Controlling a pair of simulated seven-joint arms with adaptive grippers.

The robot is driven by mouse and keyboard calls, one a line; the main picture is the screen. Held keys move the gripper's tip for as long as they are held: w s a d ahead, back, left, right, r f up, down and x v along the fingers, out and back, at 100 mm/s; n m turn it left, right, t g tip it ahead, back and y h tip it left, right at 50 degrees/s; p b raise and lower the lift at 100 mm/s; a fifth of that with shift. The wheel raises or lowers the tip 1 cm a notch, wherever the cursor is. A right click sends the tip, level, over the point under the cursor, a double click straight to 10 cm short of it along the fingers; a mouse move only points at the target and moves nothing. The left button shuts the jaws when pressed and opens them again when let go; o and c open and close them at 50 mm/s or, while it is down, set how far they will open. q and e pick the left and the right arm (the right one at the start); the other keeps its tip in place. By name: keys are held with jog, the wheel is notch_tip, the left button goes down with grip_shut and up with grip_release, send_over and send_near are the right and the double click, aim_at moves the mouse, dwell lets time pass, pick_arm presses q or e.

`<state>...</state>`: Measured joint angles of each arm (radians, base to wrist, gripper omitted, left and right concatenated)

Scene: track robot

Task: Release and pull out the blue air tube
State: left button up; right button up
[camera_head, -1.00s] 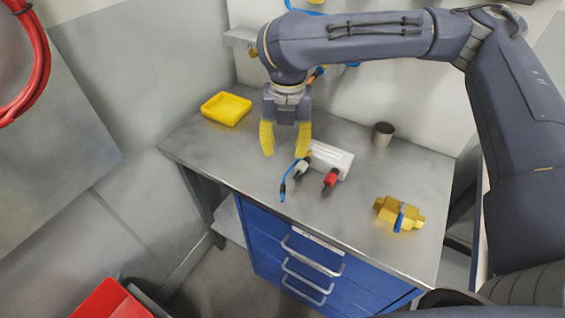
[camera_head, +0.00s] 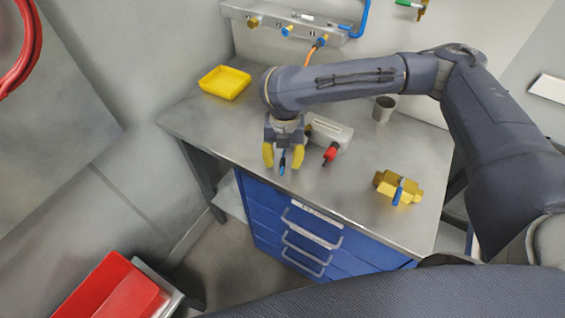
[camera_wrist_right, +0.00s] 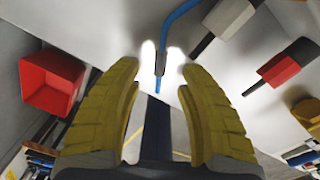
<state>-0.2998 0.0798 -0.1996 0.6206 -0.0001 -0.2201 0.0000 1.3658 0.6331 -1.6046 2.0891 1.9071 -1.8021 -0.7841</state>
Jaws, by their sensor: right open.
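A blue tube with a dark sleeve near its end (camera_head: 283,162) shows between the fingers of my right gripper (camera_head: 283,158) at the bench's front edge. In the right wrist view the blue tube (camera_wrist_right: 180,14) runs into the dark sleeve (camera_wrist_right: 161,72), centred between the open yellow fingertips (camera_wrist_right: 160,68), with gaps on both sides. A white block (camera_head: 332,130) with a red connector (camera_head: 331,152) sits just right of the gripper. Another blue tube (camera_head: 363,20) curves up from the wall manifold (camera_head: 290,22). My arm hides part of the bench. My left gripper is not in view.
A yellow tray (camera_head: 225,82) lies at the back left of the metal bench (camera_head: 215,130). A metal cup (camera_head: 384,108) and a brass-coloured valve (camera_head: 396,187) stand to the right. A red bin (camera_head: 110,290) is low at the left.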

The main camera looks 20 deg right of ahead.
jog(key=shift+f, duration=1.15)
jog(key=shift+c, duration=0.4)
grip_shut()
